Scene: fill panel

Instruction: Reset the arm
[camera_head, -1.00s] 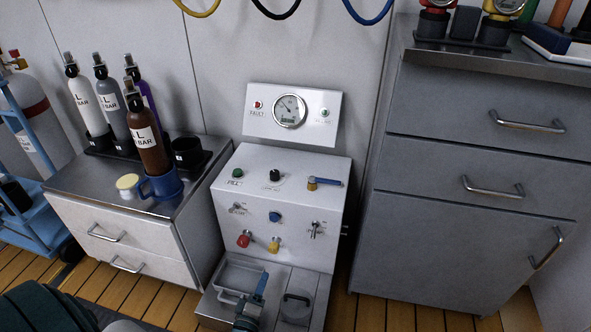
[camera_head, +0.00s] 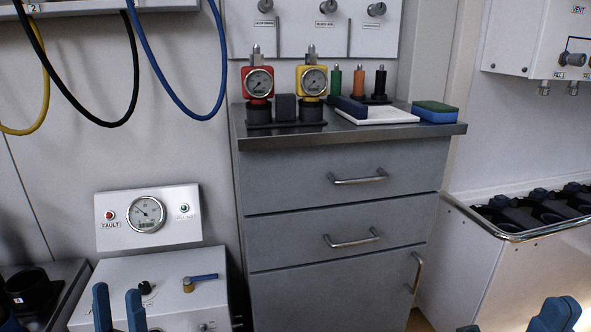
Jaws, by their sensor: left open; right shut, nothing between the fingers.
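My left gripper (camera_head: 118,308) shows at the bottom left as two blue fingertips standing upright with a gap between them. It is open and empty, in front of the white fill panel box (camera_head: 120,275). My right gripper (camera_head: 555,315) shows at the bottom right as blue fingers close together. It is shut with nothing visible in it, in front of the white unit at the right. The rest of both arms lies mostly below the picture.
A grey drawer cabinet (camera_head: 345,215) stands in the middle. On it are a red gauge (camera_head: 258,83), a yellow gauge (camera_head: 312,81), small coloured cylinders and a blue-green sponge (camera_head: 435,112). A white unit with dark sockets (camera_head: 510,235) stands right. Hoses hang at upper left.

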